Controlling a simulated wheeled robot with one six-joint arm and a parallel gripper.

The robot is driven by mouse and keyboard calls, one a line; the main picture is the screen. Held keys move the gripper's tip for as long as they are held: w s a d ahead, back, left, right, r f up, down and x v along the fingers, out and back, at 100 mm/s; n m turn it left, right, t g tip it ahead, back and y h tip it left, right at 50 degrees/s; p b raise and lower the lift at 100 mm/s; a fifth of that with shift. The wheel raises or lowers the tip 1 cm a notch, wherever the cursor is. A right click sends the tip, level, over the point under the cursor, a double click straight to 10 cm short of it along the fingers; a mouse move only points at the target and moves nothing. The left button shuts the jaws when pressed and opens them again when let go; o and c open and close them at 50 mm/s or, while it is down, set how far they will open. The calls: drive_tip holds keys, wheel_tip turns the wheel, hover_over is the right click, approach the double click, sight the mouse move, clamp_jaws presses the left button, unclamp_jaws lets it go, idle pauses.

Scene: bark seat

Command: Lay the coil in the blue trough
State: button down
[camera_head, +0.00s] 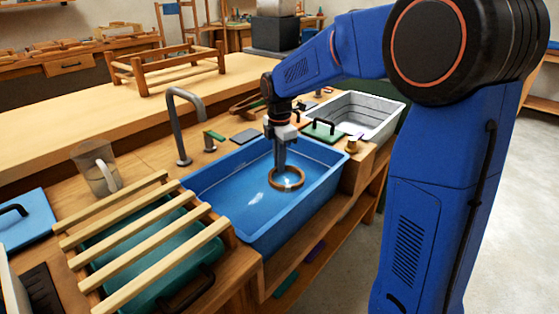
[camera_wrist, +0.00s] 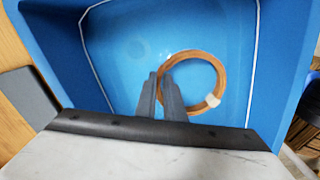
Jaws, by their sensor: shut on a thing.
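The coil (camera_head: 286,179) is a tan-orange ring with a small pale tag. In the wrist view the coil (camera_wrist: 217,70) shows below the fingers, with its left side at the fingertips. My gripper (camera_head: 281,166) points down inside the blue trough (camera_head: 222,215) and is shut on the coil's edge. The wrist view shows the two fingers of my gripper (camera_wrist: 162,80) close together. The trough's blue walls (camera_wrist: 290,60) surround the coil. I cannot tell whether the coil touches the trough floor or hangs just above it.
A grey-white basin (camera_head: 365,112) stands behind the trough to the right. A wooden slatted rack (camera_head: 150,240) over a green tub lies at the front left. A grey tap (camera_head: 180,125) rises at the trough's left edge. A clear jug (camera_head: 100,170) stands farther left.

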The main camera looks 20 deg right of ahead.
drive_tip(key=c, duration=1.5)
unclamp_jaws()
drive_tip(key=shift+o, duration=0.2)
drive_tip(key=shift+r, duration=0.1)
wheel_tip(320, 180, up, 14)
drive_tip(key=shift+s, duration=0.1)
